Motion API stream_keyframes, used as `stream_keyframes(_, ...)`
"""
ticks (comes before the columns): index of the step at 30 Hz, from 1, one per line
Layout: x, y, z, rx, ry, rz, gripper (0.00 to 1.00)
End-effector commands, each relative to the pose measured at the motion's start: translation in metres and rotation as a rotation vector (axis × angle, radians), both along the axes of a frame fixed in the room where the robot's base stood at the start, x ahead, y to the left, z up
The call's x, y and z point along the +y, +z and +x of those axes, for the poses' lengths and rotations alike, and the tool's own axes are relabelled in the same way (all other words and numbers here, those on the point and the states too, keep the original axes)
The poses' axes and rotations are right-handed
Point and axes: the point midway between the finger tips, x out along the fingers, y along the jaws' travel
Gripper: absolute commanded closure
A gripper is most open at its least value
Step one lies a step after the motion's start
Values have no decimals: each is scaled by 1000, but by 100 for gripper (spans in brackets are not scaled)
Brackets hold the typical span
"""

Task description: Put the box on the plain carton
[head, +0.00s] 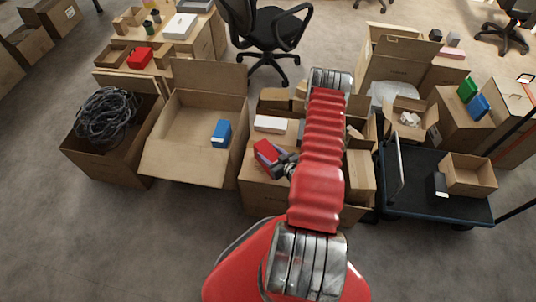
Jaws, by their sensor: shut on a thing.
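A small red box (266,152) is at the tip of my gripper (281,160), left of my arm, in the head view. My gripper is shut on this box, and its jaws show only partly. The box appears over the top of a brown carton (262,193) in the middle. I cannot tell whether it touches the carton. This carton's front shows no clear print, and my red arm covers its right part. I cannot tell for sure which carton is the plain one.
A white box (270,124) lies just behind the red box. An open carton (190,167) with a blue box (221,133) stands to the left, beside a carton of black cable (107,115). A dark cart (425,205) stands right. Grey floor is clear front left.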

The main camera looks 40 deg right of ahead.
Motion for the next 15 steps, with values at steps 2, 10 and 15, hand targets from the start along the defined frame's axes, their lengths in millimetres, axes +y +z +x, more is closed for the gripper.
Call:
stream_keyframes(2,0,1,1,-2,0,-1,86)
stream_keyframes(10,0,-2,0,0,1,0,47)
stream_keyframes(15,0,-1,0,0,1,0,35)
